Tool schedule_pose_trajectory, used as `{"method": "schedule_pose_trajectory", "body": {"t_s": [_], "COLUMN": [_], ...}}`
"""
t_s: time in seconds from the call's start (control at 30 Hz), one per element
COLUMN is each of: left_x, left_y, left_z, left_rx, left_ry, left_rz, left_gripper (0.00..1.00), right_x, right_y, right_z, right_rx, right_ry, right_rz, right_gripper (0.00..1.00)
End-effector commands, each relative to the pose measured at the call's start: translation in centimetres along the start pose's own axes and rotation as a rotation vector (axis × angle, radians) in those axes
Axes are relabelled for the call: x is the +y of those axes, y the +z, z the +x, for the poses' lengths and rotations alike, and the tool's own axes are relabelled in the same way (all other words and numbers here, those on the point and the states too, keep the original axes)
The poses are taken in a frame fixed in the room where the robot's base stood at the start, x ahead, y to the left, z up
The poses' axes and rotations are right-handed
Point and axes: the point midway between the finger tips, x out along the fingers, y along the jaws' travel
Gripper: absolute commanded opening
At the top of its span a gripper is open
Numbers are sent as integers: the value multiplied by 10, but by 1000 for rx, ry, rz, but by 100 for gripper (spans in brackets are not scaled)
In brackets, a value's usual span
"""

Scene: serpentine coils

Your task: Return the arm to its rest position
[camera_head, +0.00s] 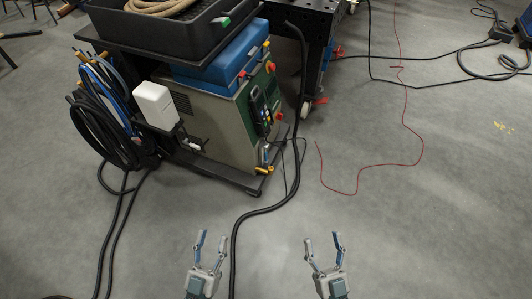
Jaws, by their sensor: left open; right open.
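My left gripper (211,241) is low in the head view, left of centre. Its two fingers are spread and nothing is between them. My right gripper (322,242) is low in the view, right of centre, also with its fingers spread and empty. Both point up the picture over the grey floor, side by side with a clear gap between them. Only the grippers and the ends of the wrists show; the rest of both arms is out of view.
A wheeled cart with a green-grey machine (222,125) stands ahead, with a black tray (190,40) on top. Coiled cables (100,125) hang at its left. A black cable (236,235) runs down beside my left gripper. A thin red cable (375,166) lies on open floor at right.

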Motion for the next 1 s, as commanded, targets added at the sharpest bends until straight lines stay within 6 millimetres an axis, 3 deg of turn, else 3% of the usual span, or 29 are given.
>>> {"method": "schedule_pose_trajectory", "body": {"t_s": [0.47,0.57,0.67,0.77,0.83,0.9,1.0], "left_x": [1,1,-2,-10,-18,-27,-37], "left_y": [-1,15,58,124,168,204,235], "left_z": [1,2,-3,-30,-68,-115,-191], "left_rx": [0,-74,-263,-560,-793,-1021,-1322], "left_ry": [2,2,0,-12,-26,-43,-69], "left_rz": [-2,6,22,41,52,58,60], "left_gripper": [48,48,48,48,48,48,48], "right_x": [-1,-1,2,10,18,27,37], "right_y": [-1,16,58,124,168,204,235], "right_z": [1,1,-3,-31,-68,-116,-192], "right_rx": [-3,-77,-266,-561,-794,-1022,-1323], "right_ry": [-1,-2,0,12,26,43,69], "right_rz": [1,-6,-22,-42,-52,-58,-60], "right_gripper": [67,67,67,67,67,67,67]}}
